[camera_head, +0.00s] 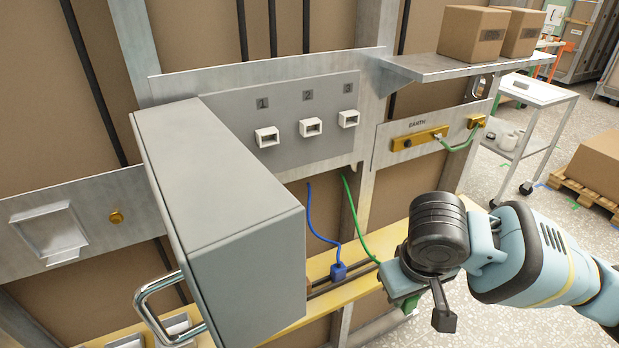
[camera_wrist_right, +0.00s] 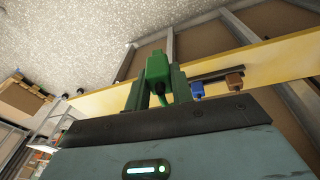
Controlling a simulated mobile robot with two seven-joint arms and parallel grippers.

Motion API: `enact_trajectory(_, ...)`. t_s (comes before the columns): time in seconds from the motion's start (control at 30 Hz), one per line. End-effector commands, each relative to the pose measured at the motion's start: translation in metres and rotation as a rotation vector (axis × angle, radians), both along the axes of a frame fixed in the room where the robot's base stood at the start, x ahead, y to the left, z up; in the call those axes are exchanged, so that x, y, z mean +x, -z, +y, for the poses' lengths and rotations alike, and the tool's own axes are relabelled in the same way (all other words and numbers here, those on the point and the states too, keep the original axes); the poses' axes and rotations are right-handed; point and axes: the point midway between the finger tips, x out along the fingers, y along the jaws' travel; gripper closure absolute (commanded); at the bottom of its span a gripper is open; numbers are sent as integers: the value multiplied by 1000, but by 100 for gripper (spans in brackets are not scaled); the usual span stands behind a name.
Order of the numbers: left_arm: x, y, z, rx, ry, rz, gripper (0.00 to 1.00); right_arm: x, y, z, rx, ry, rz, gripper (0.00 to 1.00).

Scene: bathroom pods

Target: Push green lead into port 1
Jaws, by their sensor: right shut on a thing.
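Port 1 (camera_head: 267,137) is a white socket under the "1" label on the grey panel (camera_head: 290,160), and its opening looks empty. The green lead (camera_head: 350,205) hangs from below the panel and runs down right to my right gripper (camera_head: 402,290). My right gripper is shut on the green plug, which shows between the fingers in the right wrist view (camera_wrist_right: 157,68). It is low and to the right of port 1, well apart from it, by the yellow rail. My left gripper is not in view.
Ports 2 (camera_head: 311,127) and 3 (camera_head: 348,118) stand right of port 1. A blue plug (camera_head: 338,271) sits on the yellow rail (camera_head: 316,268); a brown plug (camera_wrist_right: 234,81) is beside it. A grey cabinet door with a handle (camera_head: 158,305) juts out at left. A shelf (camera_head: 440,68) holds boxes.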

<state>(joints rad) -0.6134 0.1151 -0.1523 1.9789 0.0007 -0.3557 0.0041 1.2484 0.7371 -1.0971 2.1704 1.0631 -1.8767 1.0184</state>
Motion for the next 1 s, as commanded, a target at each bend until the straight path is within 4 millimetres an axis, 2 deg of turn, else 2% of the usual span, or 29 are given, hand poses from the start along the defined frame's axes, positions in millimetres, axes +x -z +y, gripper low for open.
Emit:
enact_trajectory(0.1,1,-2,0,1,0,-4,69,14,-11,19,-95,-169,-34,99)
enact_trajectory(0.43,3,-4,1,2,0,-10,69,36,-33,48,-302,-506,-155,99)
enact_trajectory(0.87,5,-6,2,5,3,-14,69,51,-59,77,-489,-854,-375,99)
enact_trajectory(1.0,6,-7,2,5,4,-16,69,55,-72,87,-553,-971,-485,99)
